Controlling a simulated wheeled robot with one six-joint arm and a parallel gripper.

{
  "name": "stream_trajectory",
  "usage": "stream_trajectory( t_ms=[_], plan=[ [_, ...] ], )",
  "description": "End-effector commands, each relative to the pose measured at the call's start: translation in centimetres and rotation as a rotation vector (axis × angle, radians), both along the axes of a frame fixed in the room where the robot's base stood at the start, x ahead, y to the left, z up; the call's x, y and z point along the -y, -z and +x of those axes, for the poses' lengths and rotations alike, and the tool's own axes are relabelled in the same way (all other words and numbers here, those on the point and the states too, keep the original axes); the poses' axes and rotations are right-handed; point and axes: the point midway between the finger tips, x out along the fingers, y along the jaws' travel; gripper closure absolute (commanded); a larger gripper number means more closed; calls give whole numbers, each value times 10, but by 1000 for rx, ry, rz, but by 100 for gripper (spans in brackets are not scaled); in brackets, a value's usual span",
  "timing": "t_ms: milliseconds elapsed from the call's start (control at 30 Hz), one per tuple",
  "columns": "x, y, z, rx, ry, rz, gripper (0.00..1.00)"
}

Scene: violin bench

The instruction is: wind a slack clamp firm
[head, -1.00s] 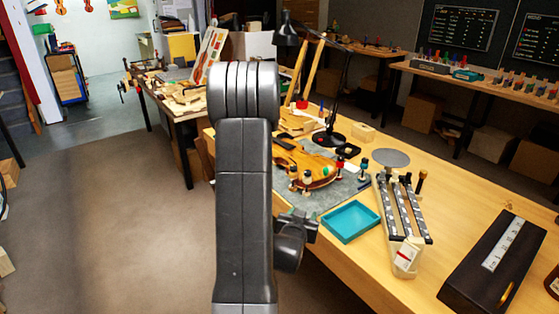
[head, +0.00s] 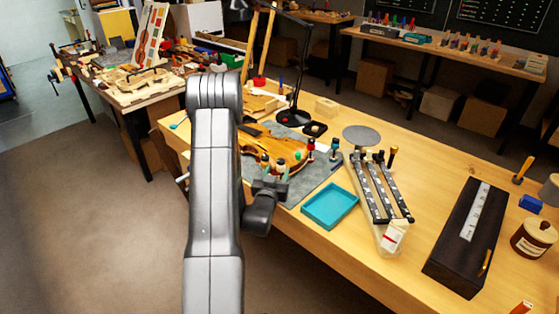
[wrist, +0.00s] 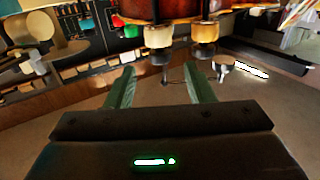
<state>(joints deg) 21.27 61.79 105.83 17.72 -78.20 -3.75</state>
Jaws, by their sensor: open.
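The violin (head: 290,150) lies on a grey mat on the wooden bench, with several small spool clamps at its edge. One clamp (head: 283,168) is at the violin's near edge, close to my gripper (head: 266,186). In the wrist view my gripper (wrist: 159,70) is open, with two greenish fingers apart and nothing between them. A pale-and-dark clamp (wrist: 158,38) hangs from the violin's edge above and just beyond the gap between the fingers. A second clamp (wrist: 205,34) is to its right, above the right finger. Which clamp is slack I cannot tell.
A teal tray (head: 330,206) sits at the bench's front edge, right of my gripper. Beyond it are a rack of dark bars (head: 381,188) and a long black case (head: 466,240). A black lamp (head: 294,118) stands behind the violin. The floor left of the bench is clear.

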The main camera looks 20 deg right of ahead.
Motion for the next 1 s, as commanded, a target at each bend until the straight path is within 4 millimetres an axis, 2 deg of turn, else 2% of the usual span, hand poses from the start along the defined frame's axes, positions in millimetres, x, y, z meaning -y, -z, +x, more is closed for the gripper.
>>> stream_trajectory(
  t_ms=[100, 300, 700, 933, 1000],
  plan=[
    [15, -3, 17, 2, 3, -1, 52],
    [28, -1, 35, 0, 0, 0, 52],
    [32, 0, 40, 0, 0, 0, 52],
    [32, 0, 40, 0, 0, 0, 97],
    [32, 0, 40, 0, 0, 0, 97]
  ],
)
